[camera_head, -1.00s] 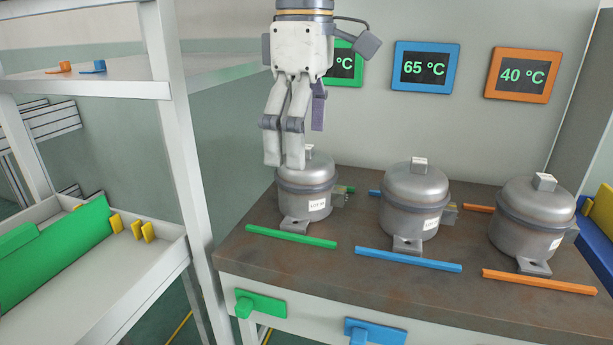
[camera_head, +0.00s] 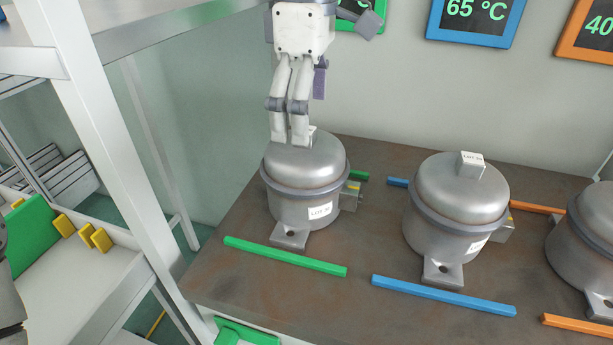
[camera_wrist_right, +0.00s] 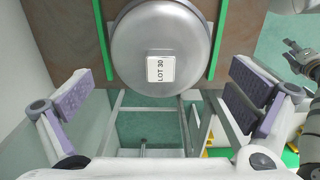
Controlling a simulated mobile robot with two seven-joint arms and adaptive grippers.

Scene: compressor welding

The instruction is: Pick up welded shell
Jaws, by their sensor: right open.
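Three grey metal shells stand upright on the brown bench: one at left (camera_head: 306,180), one in the middle (camera_head: 457,200) and one cut by the right edge (camera_head: 590,235). My right gripper (camera_head: 289,141) points down over the left shell, its fingers overlapping the shell's top in the head view. In the wrist view my right gripper (camera_wrist_right: 160,95) is open, its pads wide apart. The shell (camera_wrist_right: 180,30) lies between and beyond them, with its top block marked LOT 30 (camera_wrist_right: 160,69). Contact cannot be told. My left gripper (camera_wrist_right: 298,58) shows partly at the wrist view's right; its jaw state is unclear.
Green (camera_head: 285,257) and blue (camera_head: 443,296) bars lie in front of the shells on the bench (camera_head: 235,280). A white rack post (camera_head: 110,150) stands left of the bench. A blue-framed screen (camera_head: 475,42) reads 65 °C on the wall behind.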

